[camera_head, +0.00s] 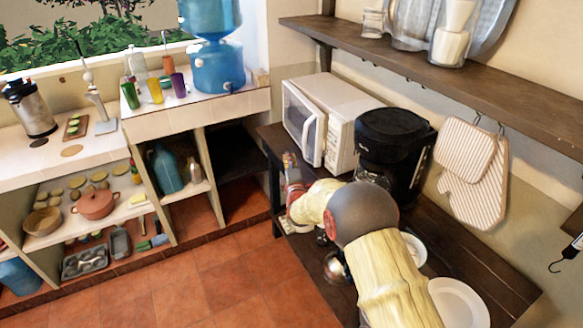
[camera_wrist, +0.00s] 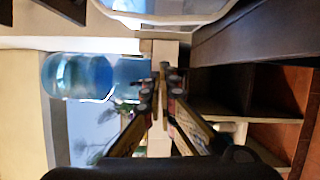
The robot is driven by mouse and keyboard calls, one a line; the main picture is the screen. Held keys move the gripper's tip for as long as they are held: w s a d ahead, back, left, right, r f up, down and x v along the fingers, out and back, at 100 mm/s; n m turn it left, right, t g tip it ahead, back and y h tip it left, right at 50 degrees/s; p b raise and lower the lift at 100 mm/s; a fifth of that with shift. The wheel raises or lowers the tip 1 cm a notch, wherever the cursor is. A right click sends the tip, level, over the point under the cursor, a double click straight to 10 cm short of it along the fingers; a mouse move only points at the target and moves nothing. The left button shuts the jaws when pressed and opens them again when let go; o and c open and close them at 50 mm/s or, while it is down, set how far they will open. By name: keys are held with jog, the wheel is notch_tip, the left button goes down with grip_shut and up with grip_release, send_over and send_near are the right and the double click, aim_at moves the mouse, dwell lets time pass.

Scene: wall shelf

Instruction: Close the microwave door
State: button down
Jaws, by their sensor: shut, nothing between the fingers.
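The white microwave (camera_head: 342,112) stands on the dark wooden table against the wall. Its door (camera_head: 303,122), with a window and a pale handle on the right side, appears slightly ajar, its right edge standing out from the body. My gripper (camera_head: 289,158) is in front of and below the door's lower left part, near the table's edge. I cannot tell whether it touches the door. In the wrist view my gripper (camera_wrist: 162,78) has its fingertips together with nothing between them. A pale rounded frame at the top of that view looks like the door (camera_wrist: 170,18).
A black coffee maker (camera_head: 393,150) stands right of the microwave. A wooden shelf (camera_head: 430,75) with jars runs above. White plates (camera_head: 460,303) lie on the table (camera_head: 500,270). A blue water jug (camera_head: 215,65) stands on the counter at the back. The tiled floor (camera_head: 220,270) is open.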

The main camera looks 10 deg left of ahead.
jog(key=shift+w+d+r+b, duration=0.1)
jog(key=shift+w+d+b, duration=0.3)
jog(key=shift+w, duration=0.4)
jog(key=shift+w+d+r+b, duration=0.1)
jog(key=shift+w+d+b, duration=0.1)
jog(key=shift+w+d, duration=0.5)
jog(key=shift+w+d+r+b, duration=0.1)
jog(key=shift+w+d+b, duration=0.2)
jog(key=shift+w, duration=0.65)
jog(key=d, duration=0.1)
jog(key=w+d+b, duration=0.1)
jog(key=d, duration=0.3)
jog(key=shift+w+b, duration=0.35)
jog(key=shift+b, duration=0.05)
jog(key=shift+r, duration=0.1)
